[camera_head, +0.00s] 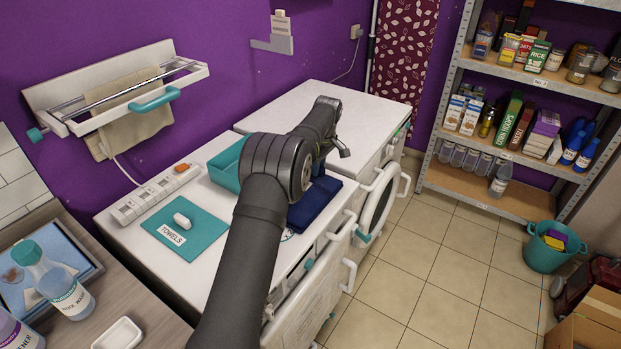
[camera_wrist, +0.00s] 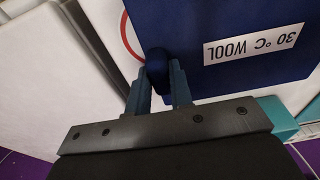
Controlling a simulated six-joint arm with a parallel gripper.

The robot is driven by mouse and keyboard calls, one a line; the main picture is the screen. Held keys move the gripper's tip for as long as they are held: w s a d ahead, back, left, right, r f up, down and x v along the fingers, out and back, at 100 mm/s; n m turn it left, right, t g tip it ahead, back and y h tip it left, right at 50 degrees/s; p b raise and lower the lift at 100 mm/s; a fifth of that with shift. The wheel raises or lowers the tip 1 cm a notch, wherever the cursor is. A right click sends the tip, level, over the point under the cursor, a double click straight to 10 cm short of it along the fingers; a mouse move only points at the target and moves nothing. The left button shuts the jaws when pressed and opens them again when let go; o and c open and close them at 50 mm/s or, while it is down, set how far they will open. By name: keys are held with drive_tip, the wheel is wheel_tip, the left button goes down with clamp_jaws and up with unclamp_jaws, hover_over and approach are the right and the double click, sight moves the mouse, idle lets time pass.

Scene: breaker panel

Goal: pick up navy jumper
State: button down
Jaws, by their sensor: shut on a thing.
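The navy jumper (camera_head: 312,205) lies as a flat dark blue block on the white machine top, partly hidden behind my arm. In the wrist view the navy jumper (camera_wrist: 178,28) fills the upper right and carries a white label (camera_wrist: 253,44) reading "30 °C WOOL", upside down. My gripper (camera_wrist: 159,75) has its two fingers closed on a rounded navy lump at the jumper's near edge. Whether the jumper is clear of the surface cannot be told.
A power strip (camera_head: 155,193) lies behind the board. A second white machine (camera_head: 365,105) adjoins on the right.

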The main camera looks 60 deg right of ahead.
drive_tip(key=shift+r, duration=0.7)
wheel_tip(320, 180, up, 3)
drive_tip(key=shift+f, duration=0.1)
drive_tip(key=s+a+r, duration=0.2)
drive_tip(key=s+r, duration=0.4)
drive_tip(key=s, duration=0.5)
drive_tip(key=shift+s+r, duration=0.3)
drive_tip(key=shift+r, duration=0.1)
drive_tip(key=shift+r, duration=0.1)
wheel_tip(320, 180, up, 4)
drive_tip(key=shift+f, duration=0.1)
